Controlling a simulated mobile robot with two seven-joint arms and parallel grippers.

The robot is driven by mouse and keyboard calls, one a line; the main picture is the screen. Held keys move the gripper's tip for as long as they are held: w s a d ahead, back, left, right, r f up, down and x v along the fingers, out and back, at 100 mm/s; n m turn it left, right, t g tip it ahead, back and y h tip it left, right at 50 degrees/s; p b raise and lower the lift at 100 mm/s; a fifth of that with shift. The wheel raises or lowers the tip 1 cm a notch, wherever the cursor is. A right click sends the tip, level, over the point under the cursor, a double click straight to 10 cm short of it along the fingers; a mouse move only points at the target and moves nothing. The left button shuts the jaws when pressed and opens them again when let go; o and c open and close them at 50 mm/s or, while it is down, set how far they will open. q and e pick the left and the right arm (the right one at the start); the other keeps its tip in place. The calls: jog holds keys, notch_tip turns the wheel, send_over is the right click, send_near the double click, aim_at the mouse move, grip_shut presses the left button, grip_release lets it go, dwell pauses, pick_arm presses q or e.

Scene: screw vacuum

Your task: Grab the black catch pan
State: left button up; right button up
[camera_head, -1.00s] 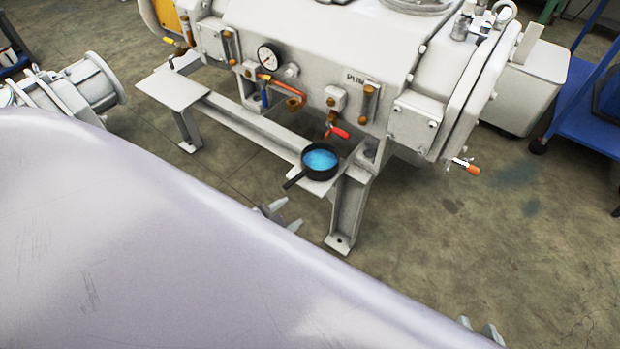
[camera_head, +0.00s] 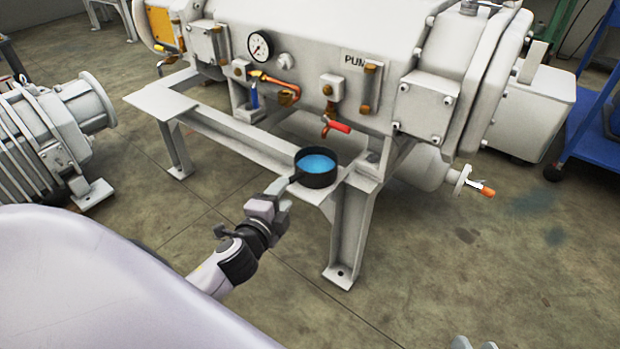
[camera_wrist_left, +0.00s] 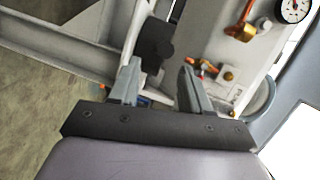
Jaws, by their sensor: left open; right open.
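The black catch pan (camera_head: 317,179), with blue liquid in it, sits on the right end of the pump frame's beam, below the red-handled valve. Its handle points left and toward me and is largely hidden by my left gripper. My left gripper (camera_head: 281,190) is open at the handle side of the pan. In the left wrist view a dark part, apparently of the pan (camera_wrist_left: 155,38), shows beyond and between the open fingers (camera_wrist_left: 158,82); I cannot tell whether they touch it. My right gripper (camera_head: 472,344) is open, only partly in view at the bottom edge.
The white pump (camera_head: 425,60) with gauge, pipes and valves stands over the frame (camera_head: 225,128). The red-handled valve (camera_head: 338,126) is just above the pan. A grey motor (camera_head: 62,130) stands at the left and a blue cart (camera_head: 590,140) at the right. Floor in front is clear.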

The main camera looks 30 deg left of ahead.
aim_at(292, 181)
pick_arm(q)
jog(key=shift+b+x, duration=1.05)
jog(key=shift+x, duration=2.1)
jog(key=shift+r, duration=0.1)
grip_shut()
